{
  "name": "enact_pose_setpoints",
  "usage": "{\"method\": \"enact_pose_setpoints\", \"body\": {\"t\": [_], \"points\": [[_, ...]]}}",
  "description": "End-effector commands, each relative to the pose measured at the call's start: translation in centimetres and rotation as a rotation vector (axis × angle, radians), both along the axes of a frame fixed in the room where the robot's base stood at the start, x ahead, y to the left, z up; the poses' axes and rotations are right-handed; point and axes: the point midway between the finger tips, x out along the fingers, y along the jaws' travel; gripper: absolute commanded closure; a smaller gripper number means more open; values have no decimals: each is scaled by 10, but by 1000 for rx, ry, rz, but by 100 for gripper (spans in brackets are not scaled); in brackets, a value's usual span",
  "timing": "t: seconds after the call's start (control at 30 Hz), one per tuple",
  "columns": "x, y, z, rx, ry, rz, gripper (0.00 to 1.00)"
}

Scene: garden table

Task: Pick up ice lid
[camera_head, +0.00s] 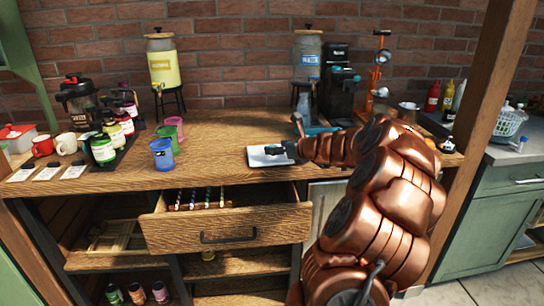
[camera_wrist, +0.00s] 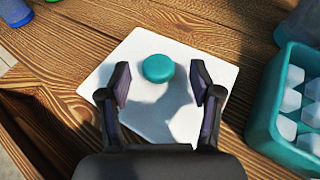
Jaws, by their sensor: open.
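The ice lid (camera_wrist: 187,113) is a flat white square with a round teal knob (camera_wrist: 158,68) in its middle. It lies on the wooden table, and in the head view the lid (camera_head: 262,157) shows near the front edge, partly hidden by my arm. My gripper (camera_wrist: 160,82) is open above the lid, with one finger on each side of the knob and a gap on both sides. In the head view my gripper (camera_head: 291,150) is over the lid's right part. Whether the fingers touch the lid is unclear.
A teal ice bin (camera_wrist: 265,125) with white ice cubes stands right of the lid. Blue, green and pink cups (camera_head: 162,154) stand to the left. An open drawer (camera_head: 226,222) juts out below the table edge. Drink dispensers (camera_head: 163,62) stand along the back wall.

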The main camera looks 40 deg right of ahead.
Motion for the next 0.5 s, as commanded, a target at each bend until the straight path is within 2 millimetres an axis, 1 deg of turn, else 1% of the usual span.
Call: {"method": "enact_pose_setpoints", "body": {"t": [0.03,0.2,0.3,0.5], "points": [[8,1,-6,2,3,4,36],[23,1,-10,0,1,3,36],[27,0,-11,0,1,3,36],[27,0,-11,0,0,3,36]]}}
